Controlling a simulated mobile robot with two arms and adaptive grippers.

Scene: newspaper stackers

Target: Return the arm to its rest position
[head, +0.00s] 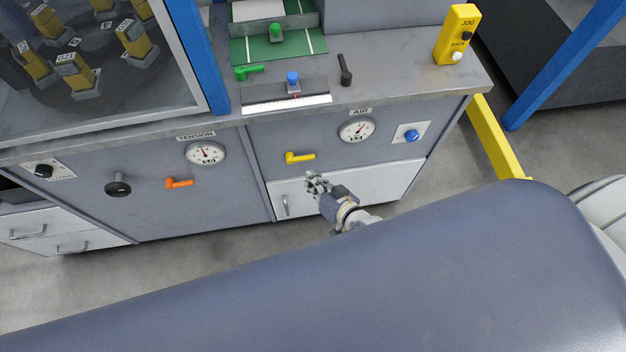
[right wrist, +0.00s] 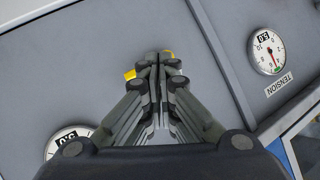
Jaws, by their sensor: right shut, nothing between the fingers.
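My right gripper (head: 314,183) is in front of the grey machine cabinet, below the yellow lever (head: 300,157) in the head view. In the right wrist view the same gripper (right wrist: 160,58) has its fingers together, with nothing between them. Bits of the yellow lever (right wrist: 130,75) show behind the fingers, which hide most of it. In the head view the lever lies roughly level and looks apart from the gripper. My left gripper is not in view.
The AIR gauge (head: 356,130), blue knob (head: 411,136), TENSION gauge (head: 205,153) and orange lever (head: 179,183) are on the cabinet front. A white drawer (head: 385,185) is behind the gripper. Above are the worktop (head: 390,80) and yellow JOG box (head: 457,35). A yellow rail (head: 495,140) stands right.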

